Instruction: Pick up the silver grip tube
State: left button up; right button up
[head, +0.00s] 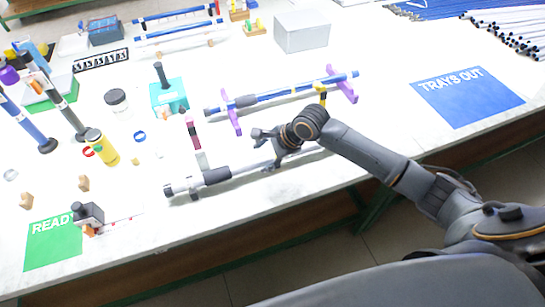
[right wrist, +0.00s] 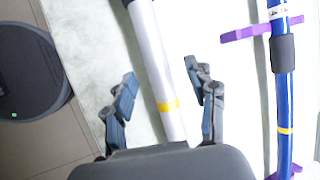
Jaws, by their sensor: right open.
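The silver grip tube (head: 243,172) lies near the front edge of the table, with a dark grey foam grip near its left end. In the right wrist view the silver tube (right wrist: 152,52) has a yellow band and runs between the fingers. My right gripper (head: 266,150) is over the tube's right half, which it partly hides. In the right wrist view this gripper (right wrist: 162,80) is open, with one finger on each side of the tube and visible gaps. My left gripper is not in view.
A blue tube (head: 275,96) with a grey grip rests on purple stands just behind. A blue TRAYS OUT mat (head: 466,98) lies at right and a green READY mat (head: 52,245) at front left. Bottles, jars and a teal block (head: 168,94) crowd the left.

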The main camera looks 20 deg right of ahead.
aim_at(257, 161)
jog(key=x, duration=0.4)
jog(key=shift+s+a+f, duration=0.15)
jog(key=shift+f, duration=0.1)
grip_shut()
jog(key=shift+r, duration=0.1)
jog(key=shift+r, duration=0.25)
notch_tip(257, 161, up, 2)
jog(key=shift+r, duration=0.1)
jog(key=s+a+r+b, duration=0.1)
jog(key=s+a+r, duration=0.2)
jog(key=s+r, duration=0.7)
jog(key=s, duration=0.3)
jog(key=shift+s+a, duration=0.25)
jog(key=shift+s, duration=0.1)
jog(key=shift+w, duration=0.1)
